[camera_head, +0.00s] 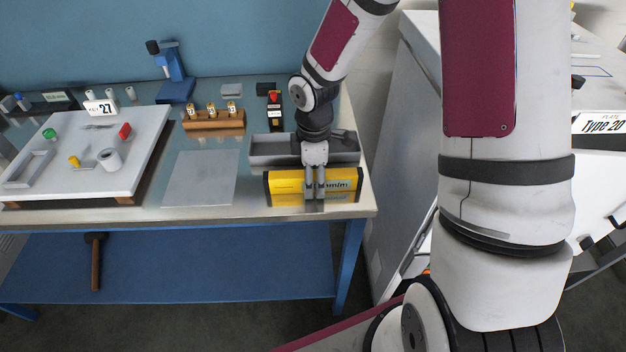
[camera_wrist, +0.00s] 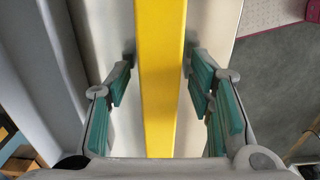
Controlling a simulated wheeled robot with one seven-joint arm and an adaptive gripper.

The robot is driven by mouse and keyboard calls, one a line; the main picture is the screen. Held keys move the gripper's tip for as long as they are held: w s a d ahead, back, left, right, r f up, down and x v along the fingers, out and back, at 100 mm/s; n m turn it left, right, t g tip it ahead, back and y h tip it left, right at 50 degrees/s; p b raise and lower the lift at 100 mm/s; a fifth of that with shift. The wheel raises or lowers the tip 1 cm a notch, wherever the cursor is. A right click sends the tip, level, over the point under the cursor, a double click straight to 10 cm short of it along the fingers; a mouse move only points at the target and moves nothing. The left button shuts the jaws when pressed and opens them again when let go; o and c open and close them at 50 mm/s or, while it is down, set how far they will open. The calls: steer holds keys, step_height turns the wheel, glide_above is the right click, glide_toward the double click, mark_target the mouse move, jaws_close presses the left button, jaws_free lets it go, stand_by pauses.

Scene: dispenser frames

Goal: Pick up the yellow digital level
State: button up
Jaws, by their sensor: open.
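The yellow digital level (camera_head: 284,187) stands on the workbench near its front right edge, long side along the edge, with dark end caps. My gripper (camera_head: 314,196) is over its middle, pointing down, and hides part of its face. In the wrist view the level's yellow top (camera_wrist: 161,70) runs between the open green-padded fingers (camera_wrist: 160,88). One finger is on each side, with a visible gap to the level on both sides.
A grey open tray (camera_head: 263,150) lies just behind the level. A flat grey plate (camera_head: 200,178) is to the left, and a wooden block with several small items (camera_head: 213,120) stands behind that. A white board with parts (camera_head: 90,150) fills the left side. The bench's front edge is close.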

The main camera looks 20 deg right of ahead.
steer(key=shift+f, duration=0.1)
jaws_close()
